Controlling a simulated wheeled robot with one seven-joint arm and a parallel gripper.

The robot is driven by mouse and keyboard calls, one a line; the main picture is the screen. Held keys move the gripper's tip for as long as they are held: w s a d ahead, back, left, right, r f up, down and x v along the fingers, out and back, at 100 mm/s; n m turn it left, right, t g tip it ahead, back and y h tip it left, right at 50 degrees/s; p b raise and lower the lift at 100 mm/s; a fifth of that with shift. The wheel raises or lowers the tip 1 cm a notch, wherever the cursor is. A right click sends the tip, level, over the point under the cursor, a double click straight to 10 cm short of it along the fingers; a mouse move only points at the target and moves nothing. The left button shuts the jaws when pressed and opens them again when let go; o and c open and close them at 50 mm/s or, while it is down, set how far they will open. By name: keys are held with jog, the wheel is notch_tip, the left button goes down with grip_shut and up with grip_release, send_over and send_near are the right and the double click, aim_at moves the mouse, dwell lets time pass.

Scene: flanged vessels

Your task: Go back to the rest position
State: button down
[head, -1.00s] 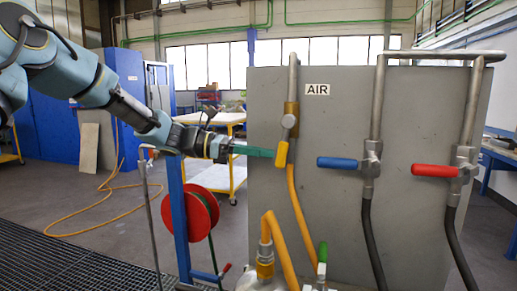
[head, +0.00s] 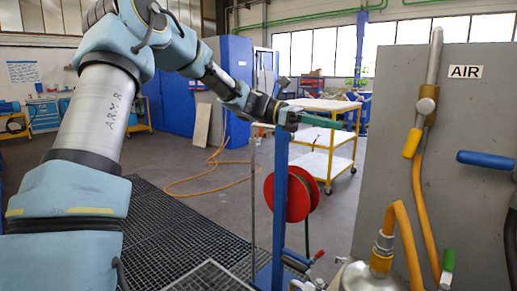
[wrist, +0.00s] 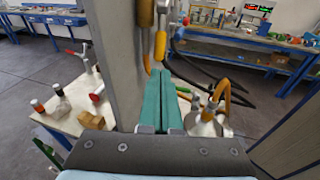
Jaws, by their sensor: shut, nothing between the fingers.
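My gripper (head: 326,122) has long green fingers and is held in the air, pointing right, left of the grey panel (head: 455,140) marked AIR. In the wrist view my gripper's fingers (wrist: 160,78) lie side by side, shut and empty. The air valve's yellow handle (head: 412,143) hangs down from the brass body, apart from the fingertips. The yellow handle also shows beyond the fingertips in the wrist view (wrist: 160,45).
A blue post (head: 280,200) with a red hose reel (head: 291,194) stands below my gripper. A flanged vessel (head: 368,277) with a yellow hose is at the bottom. A shelved trolley (head: 325,150) stands behind. A blue valve handle (head: 487,159) is at right.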

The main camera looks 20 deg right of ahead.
jog(key=a+f+m+t+y, duration=0.3)
jog(key=a+f+t+y, duration=0.35)
jog(key=a+f, duration=1.05)
jog(key=s+a+f+m+t+y, duration=0.1)
jog(key=a+f+m+t+y, duration=0.1)
jog(key=a, duration=1)
jog(key=s+a+f+m+t+y, duration=0.2)
jog(key=a+f+m+t+y, duration=0.1)
jog(key=a, duration=1)
jog(key=shift+a+f+m+t, duration=0.3)
jog(key=shift+m+t, duration=0.25)
jog(key=shift+m, duration=0.55)
jog(key=shift+d+y, duration=0.15)
jog(key=shift+y, duration=0.1)
